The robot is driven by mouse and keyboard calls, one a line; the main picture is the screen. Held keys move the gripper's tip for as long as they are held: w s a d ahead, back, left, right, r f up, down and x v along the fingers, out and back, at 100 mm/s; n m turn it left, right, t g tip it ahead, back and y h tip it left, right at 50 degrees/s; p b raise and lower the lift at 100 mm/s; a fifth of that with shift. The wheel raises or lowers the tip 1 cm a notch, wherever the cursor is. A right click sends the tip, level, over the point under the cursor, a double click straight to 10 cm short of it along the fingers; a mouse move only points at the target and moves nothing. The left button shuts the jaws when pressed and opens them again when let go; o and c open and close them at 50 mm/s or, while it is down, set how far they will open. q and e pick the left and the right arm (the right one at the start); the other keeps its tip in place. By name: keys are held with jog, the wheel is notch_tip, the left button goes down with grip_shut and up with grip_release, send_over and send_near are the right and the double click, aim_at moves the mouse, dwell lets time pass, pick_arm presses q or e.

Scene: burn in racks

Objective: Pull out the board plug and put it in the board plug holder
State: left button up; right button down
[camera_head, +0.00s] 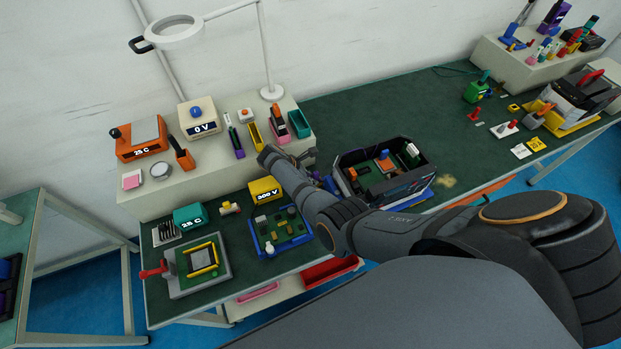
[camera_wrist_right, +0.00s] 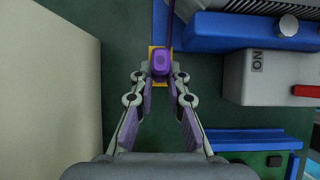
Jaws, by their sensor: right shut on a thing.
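My right gripper (camera_wrist_right: 161,72) is shut on a purple plug (camera_wrist_right: 161,62), which sits between its fingertips in the right wrist view. I take this to be the board plug. A thin dark purple cord or stem (camera_wrist_right: 171,25) runs up from beside it. A yellow piece (camera_wrist_right: 153,49) and a blue strip show right behind the plug; whether the plug is in or above them I cannot tell. In the head view the right gripper (camera_head: 308,158) is beside the shelf front, and the plug is hidden there. A blue tray with a green board (camera_head: 280,228) lies left of my arm. My left gripper is not in view.
A white raised shelf (camera_head: 215,172) stands along the left back. A black open case (camera_head: 423,157) stands just right of the gripper. In the wrist view, a white box (camera_wrist_right: 273,78) with a red lever is at the right, and a blue edge (camera_wrist_right: 250,137) is below it.

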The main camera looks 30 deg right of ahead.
jog(key=shift+f, duration=0.15)
jog(key=c, duration=1.3)
grip_release()
notch_tip(320, 180, up, 10)
jog(key=shift+r, duration=0.1)
